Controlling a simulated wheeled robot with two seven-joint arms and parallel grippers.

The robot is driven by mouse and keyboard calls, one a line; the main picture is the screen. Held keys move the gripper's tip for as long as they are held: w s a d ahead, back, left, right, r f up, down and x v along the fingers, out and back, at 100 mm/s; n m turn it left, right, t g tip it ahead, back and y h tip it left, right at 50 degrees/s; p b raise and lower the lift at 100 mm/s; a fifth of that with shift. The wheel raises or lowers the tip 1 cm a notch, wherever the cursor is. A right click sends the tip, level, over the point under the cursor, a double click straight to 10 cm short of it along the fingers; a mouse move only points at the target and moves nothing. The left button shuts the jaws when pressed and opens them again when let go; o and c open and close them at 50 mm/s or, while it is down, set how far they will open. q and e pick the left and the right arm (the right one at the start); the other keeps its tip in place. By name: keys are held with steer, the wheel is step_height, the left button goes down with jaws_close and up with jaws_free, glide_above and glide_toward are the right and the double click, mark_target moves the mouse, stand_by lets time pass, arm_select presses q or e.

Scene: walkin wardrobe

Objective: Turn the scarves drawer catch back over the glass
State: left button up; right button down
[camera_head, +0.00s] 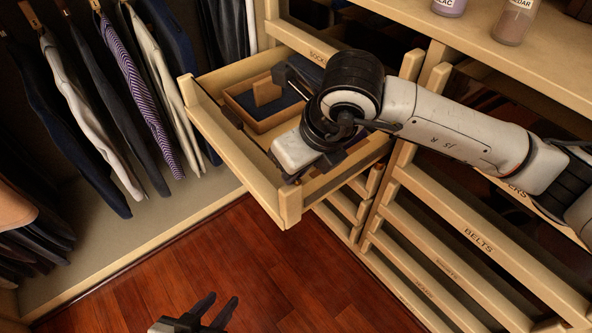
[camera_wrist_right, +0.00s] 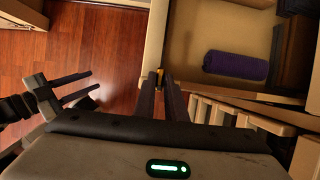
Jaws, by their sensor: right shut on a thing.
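My right gripper (camera_wrist_right: 162,82) is shut on a small brass-coloured piece (camera_wrist_right: 158,73) at the edge of the open drawer (camera_wrist_right: 155,38). This piece may be the catch, but it is too small to be sure. In the head view my right arm hides the fingertips over the near end of the open drawer (camera_head: 230,164). I cannot read a scarves label or make out the glass. My left gripper (camera_head: 224,299) is open and empty, low over the floor; it also shows in the right wrist view (camera_wrist_right: 90,81).
A wooden tray (camera_head: 262,124) with dark blue contents sits in the open drawer. A purple roll (camera_wrist_right: 235,66) lies in it. The belts drawer (camera_head: 480,243) is to the right. Clothes (camera_head: 140,90) hang at left. Bottles (camera_head: 514,22) stand on the counter. Floor (camera_head: 245,260) is clear.

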steer(key=shift+r, duration=0.1)
stand_by(0.4)
steer(key=c, duration=2)
jaws_free()
steer(key=shift+o, duration=1)
steer(key=v, duration=1)
steer(key=shift+p, duration=0.45)
steer(key=shift+s, duration=0.1)
